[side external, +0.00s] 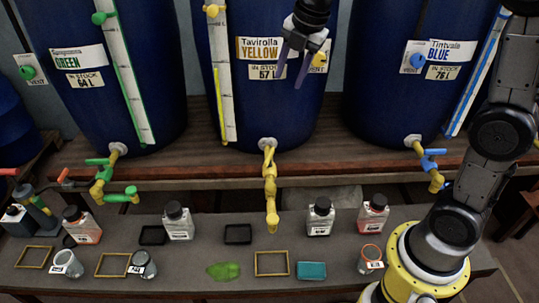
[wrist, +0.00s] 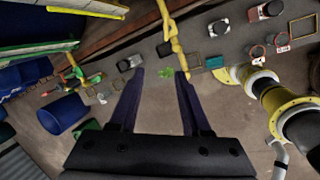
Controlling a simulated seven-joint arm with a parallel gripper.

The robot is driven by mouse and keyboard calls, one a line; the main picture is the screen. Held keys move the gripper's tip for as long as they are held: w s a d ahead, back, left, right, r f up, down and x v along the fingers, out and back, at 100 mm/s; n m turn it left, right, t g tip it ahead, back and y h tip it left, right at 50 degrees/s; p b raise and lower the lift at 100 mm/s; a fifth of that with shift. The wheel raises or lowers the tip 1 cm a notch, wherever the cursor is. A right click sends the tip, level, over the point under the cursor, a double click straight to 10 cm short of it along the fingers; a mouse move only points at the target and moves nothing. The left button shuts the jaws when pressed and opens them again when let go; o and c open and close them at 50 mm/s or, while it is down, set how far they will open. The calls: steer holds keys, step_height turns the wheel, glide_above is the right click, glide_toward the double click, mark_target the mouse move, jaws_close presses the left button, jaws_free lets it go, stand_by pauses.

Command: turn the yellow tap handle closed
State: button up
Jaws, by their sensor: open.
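The yellow tap (side external: 269,182) sticks out from the foot of the middle blue vat and hangs down over the bench. Its handle (side external: 269,157) is the same yellow and seems to lie along the pipe; its exact angle is hard to tell. The yellow tap also shows at the top of the wrist view (wrist: 174,42), beyond my fingertips and near the right one. My gripper (side external: 290,80) is open and empty, in front of the middle vat's label, well above the tap and apart from it. Both fingers show in the wrist view (wrist: 160,74).
A green tap (side external: 100,178) is at left, a blue-handled tap (side external: 430,160) at right. The bench (side external: 190,280) below holds bottles, jars, yellow frames and a green patch (side external: 224,271). A white sight tube (side external: 220,80) stands left of my gripper. Space before the yellow tap looks free.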

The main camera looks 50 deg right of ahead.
steer(key=w+d+f+n+g, duration=0.2)
steer(key=w+f, duration=0.6)
steer(key=f, duration=0.1)
steer(key=g, duration=0.2)
glide_above(270, 154)
step_height(270, 154, down, 9)
step_height(270, 154, down, 14)
steer(key=shift+a, duration=0.1)
jaws_close()
